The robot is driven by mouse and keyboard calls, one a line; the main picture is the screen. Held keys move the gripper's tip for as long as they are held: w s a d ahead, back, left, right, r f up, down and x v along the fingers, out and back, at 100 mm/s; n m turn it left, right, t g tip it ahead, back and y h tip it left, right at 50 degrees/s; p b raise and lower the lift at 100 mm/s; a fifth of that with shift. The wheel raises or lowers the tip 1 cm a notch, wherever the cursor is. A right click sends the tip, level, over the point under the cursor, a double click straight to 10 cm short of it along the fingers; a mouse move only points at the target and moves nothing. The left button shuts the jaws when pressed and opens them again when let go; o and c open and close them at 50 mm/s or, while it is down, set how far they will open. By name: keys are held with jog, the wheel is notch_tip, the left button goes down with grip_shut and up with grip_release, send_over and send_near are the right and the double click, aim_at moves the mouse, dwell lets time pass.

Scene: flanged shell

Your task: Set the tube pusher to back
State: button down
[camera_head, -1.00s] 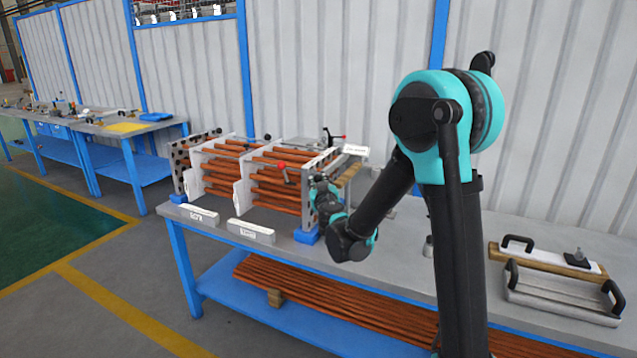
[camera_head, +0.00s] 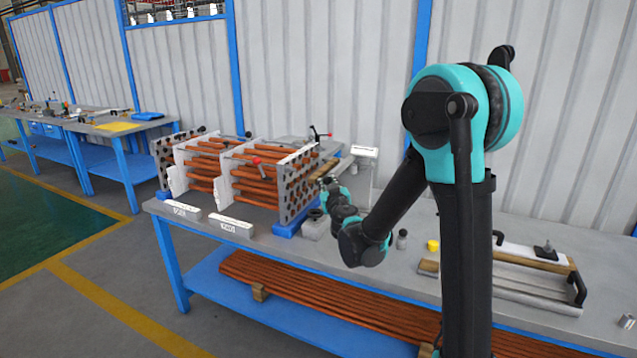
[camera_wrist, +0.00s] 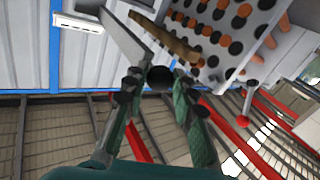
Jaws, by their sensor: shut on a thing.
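My gripper (camera_wrist: 160,84) is closed around a round black knob (camera_wrist: 160,78) in the wrist view. I take the knob to be the tube pusher's handle. Its link to the pusher's body is not clear. A brown bar (camera_wrist: 172,42) and a grey plate (camera_wrist: 124,38) lie just beyond the fingers. In the head view my gripper (camera_head: 328,183) is small, just right of the perforated end plate (camera_head: 298,188) of the tube rack, and the knob cannot be made out there. The end plate also shows in the wrist view (camera_wrist: 225,58), with tube ends in its holes.
Copper-coloured tubes (camera_head: 255,181) run through the rack's white plates. A white label sign (camera_head: 364,151) stands behind my gripper. A yellow item (camera_head: 432,246) and a handled fixture (camera_head: 520,275) lie to the right on the bench.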

jog(key=shift+s+d, duration=0.25)
jog(key=shift+d, duration=0.45)
jog(key=shift+s+d, duration=0.3)
jog(key=shift+d, duration=0.45)
jog(key=shift+s+d, duration=0.25)
jog(key=shift+d, duration=0.45)
jog(key=c, duration=1.2)
grip_release()
jog(key=shift+d, duration=0.1)
jog(key=v, duration=1.2)
